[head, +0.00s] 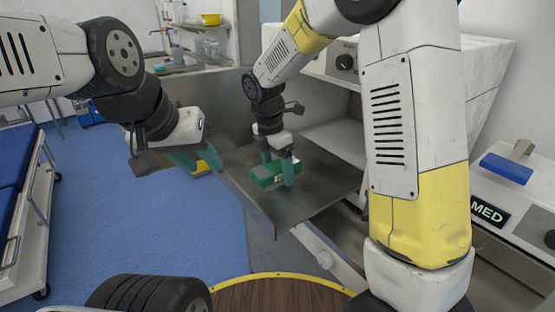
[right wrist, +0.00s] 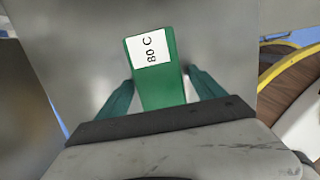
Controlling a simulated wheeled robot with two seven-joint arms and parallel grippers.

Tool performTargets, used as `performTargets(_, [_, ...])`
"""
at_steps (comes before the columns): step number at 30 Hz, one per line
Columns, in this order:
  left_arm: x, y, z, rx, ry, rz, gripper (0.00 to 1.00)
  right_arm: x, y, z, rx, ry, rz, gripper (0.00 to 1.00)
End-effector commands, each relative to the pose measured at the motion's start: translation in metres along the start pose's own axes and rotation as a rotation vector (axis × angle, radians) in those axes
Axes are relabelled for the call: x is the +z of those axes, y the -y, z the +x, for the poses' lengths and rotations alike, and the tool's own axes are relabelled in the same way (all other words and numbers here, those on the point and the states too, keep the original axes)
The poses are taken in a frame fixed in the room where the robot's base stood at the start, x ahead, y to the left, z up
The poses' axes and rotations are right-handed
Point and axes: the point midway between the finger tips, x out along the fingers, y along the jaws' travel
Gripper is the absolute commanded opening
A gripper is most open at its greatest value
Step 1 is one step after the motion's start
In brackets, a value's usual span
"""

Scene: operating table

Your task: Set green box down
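The green box (head: 267,174) lies on the grey metal tray-like surface (head: 320,196) in the middle of the head view. Its white label reading "80 C" shows in the right wrist view, where the box (right wrist: 164,88) is between the fingers. My right gripper (head: 278,171) straddles the box from above, pointing down. The right finger stands slightly apart from the box; the left finger is very close to it, and I cannot tell whether it touches. My left gripper (head: 197,160) is open and empty, left of the grey surface.
A blue-topped bed (head: 14,160) stands at the left. A blue-handled object (head: 507,168) lies on the white unit at the right. The grey surface is clear around the box, and blue floor is open left of it.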

Motion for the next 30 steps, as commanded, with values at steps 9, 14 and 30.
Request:
performTargets(9, [0.000, 0.000, 0.000, 0.000, 0.000, 0.000, 0.36, 0.000, 0.000, -0.005, 0.002, 0.000, 0.001, 0.78])
performTargets(14, [0.000, 0.000, 0.000, 0.000, 0.000, 0.000, 0.36, 0.001, -0.001, -0.028, 0.005, 0.000, 0.002, 0.78])
performTargets(30, [0.000, 0.000, 0.000, 0.000, 0.000, 0.000, 0.36, 0.001, 0.000, -0.120, 0.002, 0.000, 0.003, 0.78])
